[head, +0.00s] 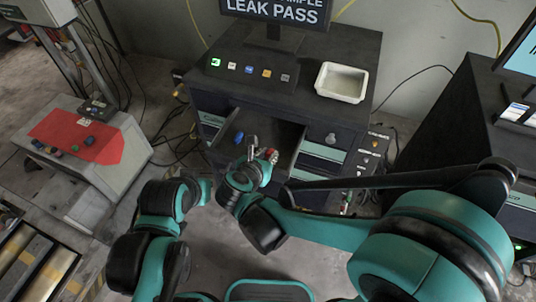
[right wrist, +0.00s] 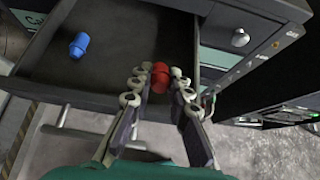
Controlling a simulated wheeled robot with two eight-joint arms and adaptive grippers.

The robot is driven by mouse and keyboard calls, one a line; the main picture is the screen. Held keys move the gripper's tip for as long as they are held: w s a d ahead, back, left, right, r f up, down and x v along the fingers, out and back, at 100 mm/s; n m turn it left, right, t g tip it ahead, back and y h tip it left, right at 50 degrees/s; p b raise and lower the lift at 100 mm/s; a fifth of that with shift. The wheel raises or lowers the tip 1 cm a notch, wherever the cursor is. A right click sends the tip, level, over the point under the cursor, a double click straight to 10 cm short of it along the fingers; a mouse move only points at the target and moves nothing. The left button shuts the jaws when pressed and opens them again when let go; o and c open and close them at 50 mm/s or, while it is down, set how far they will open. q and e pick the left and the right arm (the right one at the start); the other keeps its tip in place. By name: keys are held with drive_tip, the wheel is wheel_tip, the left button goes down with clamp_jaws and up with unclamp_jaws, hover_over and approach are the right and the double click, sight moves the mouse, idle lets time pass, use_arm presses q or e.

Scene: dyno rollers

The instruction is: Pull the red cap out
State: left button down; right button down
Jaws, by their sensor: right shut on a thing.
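The red cap (right wrist: 160,78) sits between the two fingertips of my right gripper (right wrist: 159,74), which is shut on it. The gripper is over the front part of an open drawer (right wrist: 115,60) in the dark cabinet. Whether the cap's underside touches the drawer is hidden. My left arm is folded at lower left in the head view; I cannot make out its fingers.
A blue cap (right wrist: 79,45) lies in the drawer, left of the red one; it also shows in the head view (head: 239,138). A white tray (head: 342,82), a monitor and several coloured buttons are on the cabinet top. A bench with a red panel (head: 78,136) stands left.

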drive_tip(key=shift+w+d+f, duration=0.15)
drive_tip(key=shift+w+f, duration=0.05)
drive_tip(key=shift+w, duration=0.1)
drive_tip(key=x, duration=0.2)
drive_tip(key=b+x, duration=0.1)
drive_tip(key=x, duration=0.1)
drive_tip(key=r+b+x, duration=0.1)
drive_tip(key=x, duration=0.1)
drive_tip(key=shift+w+d, duration=0.1)
drive_tip(key=shift+w, duration=0.3)
drive_tip(key=shift+w+f+b, duration=0.15)
drive_tip(key=shift+f+b, duration=0.85)
drive_tip(key=c, duration=1.4)
unclamp_jaws()
drive_tip(key=shift+o, duration=0.2)
